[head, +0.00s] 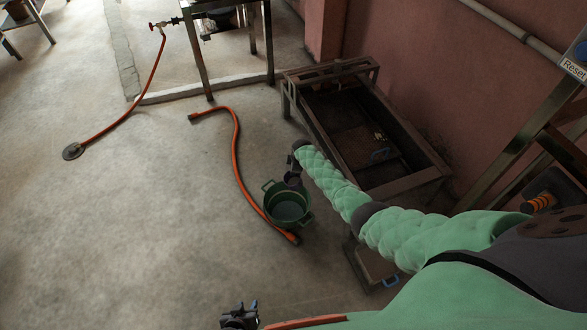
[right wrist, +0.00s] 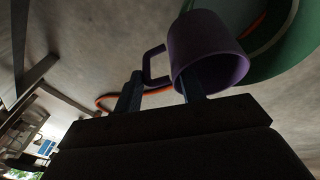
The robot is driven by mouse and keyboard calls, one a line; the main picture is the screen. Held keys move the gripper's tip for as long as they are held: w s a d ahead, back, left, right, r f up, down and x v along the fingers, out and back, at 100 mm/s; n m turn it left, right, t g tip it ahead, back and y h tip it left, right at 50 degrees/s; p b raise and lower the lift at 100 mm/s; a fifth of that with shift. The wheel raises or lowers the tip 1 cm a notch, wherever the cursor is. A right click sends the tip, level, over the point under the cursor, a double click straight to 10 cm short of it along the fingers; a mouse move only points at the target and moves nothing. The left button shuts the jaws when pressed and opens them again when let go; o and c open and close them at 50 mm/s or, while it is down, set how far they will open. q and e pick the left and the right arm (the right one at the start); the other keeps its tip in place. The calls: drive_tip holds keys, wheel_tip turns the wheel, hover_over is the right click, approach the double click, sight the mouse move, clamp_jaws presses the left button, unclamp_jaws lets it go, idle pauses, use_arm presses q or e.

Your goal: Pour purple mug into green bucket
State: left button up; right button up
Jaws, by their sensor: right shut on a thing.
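The green bucket (head: 287,217) stands upright on the concrete floor in the head view, with pale contents or bottom showing inside. The purple mug (right wrist: 207,52) is in my right gripper (right wrist: 163,92); one finger is inside its mouth and the other is on the handle side. The mug is tilted, with its mouth turned towards the wrist camera. The bucket's green wall (right wrist: 287,55) shows beside and behind the mug. In the head view my right gripper (head: 293,178) is at the bucket's far rim, small and dark. My left gripper (head: 240,314) is at the bottom edge, empty and apparently open.
An orange hose (head: 237,160) curves along the floor and passes beside the bucket. A rusty metal trough (head: 312,125) stands behind my right arm. A low stand (head: 375,266) is right of the bucket.

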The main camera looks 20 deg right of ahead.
drive_tip(key=shift+w+d+f+g+y+b, duration=0.15)
drive_tip(key=shift+f+g+y+b, duration=0.15)
drive_tip(key=shift+f+y+b, duration=0.8)
drive_tip(key=shift+r+g+y+b, duration=0.15)
drive_tip(key=shift+g+y+b, duration=0.2)
drive_tip(key=shift+b, duration=0.65)
drive_tip(key=w+a+r+b, duration=0.1)
drive_tip(key=w+r, duration=0.3)
drive_tip(key=shift+w+a, duration=0.3)
drive_tip(key=shift+a, duration=0.05)
